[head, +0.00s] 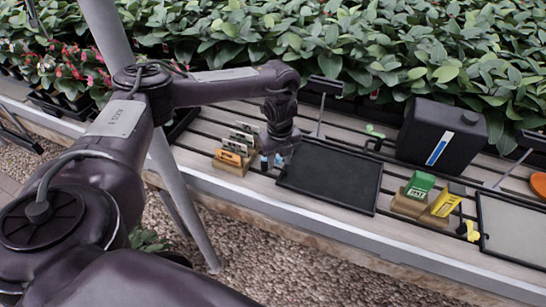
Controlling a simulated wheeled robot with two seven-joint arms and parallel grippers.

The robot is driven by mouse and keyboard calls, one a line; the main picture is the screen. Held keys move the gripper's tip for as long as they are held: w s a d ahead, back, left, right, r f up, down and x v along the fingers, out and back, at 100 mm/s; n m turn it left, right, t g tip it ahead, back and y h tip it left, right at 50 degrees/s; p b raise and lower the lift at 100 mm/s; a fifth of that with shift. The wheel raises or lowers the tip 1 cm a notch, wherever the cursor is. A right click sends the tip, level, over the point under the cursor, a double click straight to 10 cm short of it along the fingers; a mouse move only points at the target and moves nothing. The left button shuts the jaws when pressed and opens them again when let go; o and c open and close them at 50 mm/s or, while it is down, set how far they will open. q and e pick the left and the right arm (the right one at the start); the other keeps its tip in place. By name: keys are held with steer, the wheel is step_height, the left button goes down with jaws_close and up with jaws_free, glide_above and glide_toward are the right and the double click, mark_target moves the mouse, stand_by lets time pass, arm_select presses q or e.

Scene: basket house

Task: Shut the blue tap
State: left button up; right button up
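A small blue piece, which looks like the blue tap (279,160), shows at the left edge of the dark tray, just under my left gripper (272,154). The gripper points down at it from above. My wrist and fingers hide most of the tap, so its handle position cannot be made out. I cannot tell whether the fingers touch it or are open or shut. My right gripper is out of view.
A wooden holder with cards (230,165) stands close left of my gripper. The dark tray (330,178) lies to the right, then another card holder (410,205), a yellow tap (471,231), and a black canister (440,135) behind. Leafy plants line the back.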

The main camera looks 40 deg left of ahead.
arm_select(q)
steer(key=shift+s+a+r+p, duration=0.1)
steer(key=shift+s+a+p, duration=0.3)
steer(key=shift+s, duration=0.2)
steer(key=shift+s+a+p, duration=0.3)
steer(key=shift+s+p, duration=0.2)
steer(key=shift+s, duration=0.05)
steer(key=shift+s+a+p, duration=0.4)
steer(key=shift+s, duration=0.25)
steer(key=shift+s+a+p, duration=0.4)
steer(key=shift+s, duration=0.3)
steer(key=shift+s+a+p, duration=0.4)
steer(key=shift+s, duration=0.25)
steer(key=shift+w+d, duration=0.1)
steer(key=shift+w, duration=0.2)
step_height(320, 180, up, 7)
steer(key=p, duration=0.6)
steer(key=shift+p, duration=0.4)
steer(key=shift+d, duration=0.15)
